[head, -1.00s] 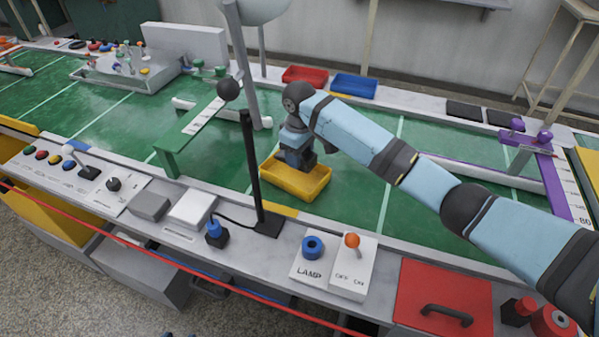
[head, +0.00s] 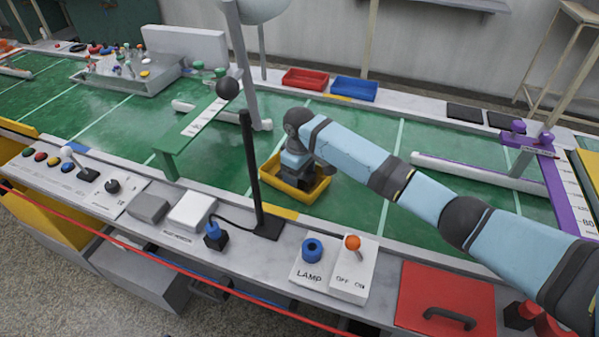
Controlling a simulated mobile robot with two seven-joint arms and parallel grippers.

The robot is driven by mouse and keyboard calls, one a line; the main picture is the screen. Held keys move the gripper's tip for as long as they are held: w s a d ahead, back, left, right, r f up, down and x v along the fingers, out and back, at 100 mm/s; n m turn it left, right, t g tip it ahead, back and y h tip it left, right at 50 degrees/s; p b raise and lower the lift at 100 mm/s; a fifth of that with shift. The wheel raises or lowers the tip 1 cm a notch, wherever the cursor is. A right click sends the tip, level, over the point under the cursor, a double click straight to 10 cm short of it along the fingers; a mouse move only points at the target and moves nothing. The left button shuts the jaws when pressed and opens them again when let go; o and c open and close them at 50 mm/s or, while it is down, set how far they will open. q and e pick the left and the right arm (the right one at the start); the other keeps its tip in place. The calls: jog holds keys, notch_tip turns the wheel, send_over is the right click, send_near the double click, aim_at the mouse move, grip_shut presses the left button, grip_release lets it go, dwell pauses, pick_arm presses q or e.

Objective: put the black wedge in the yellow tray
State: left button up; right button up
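The yellow tray (head: 309,193) sits on the green table, right of the thin black post. My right gripper (head: 299,182) points down into the tray, low inside its walls. The gripper's fingers are hidden by its own body and the tray, so I cannot tell whether they are open or shut. I do not make out the black wedge; it may be hidden beneath the gripper. My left gripper does not show.
A black post (head: 252,175) stands close left of the tray. A red tray (head: 305,79) and a blue tray (head: 354,89) lie at the back edge. A green stand (head: 184,144) is to the left. The green surface right of the yellow tray is mostly clear.

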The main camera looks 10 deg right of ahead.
notch_tip(320, 180, up, 12)
jog(key=p, duration=0.2)
jog(key=shift+r, duration=0.15)
dwell(0.6)
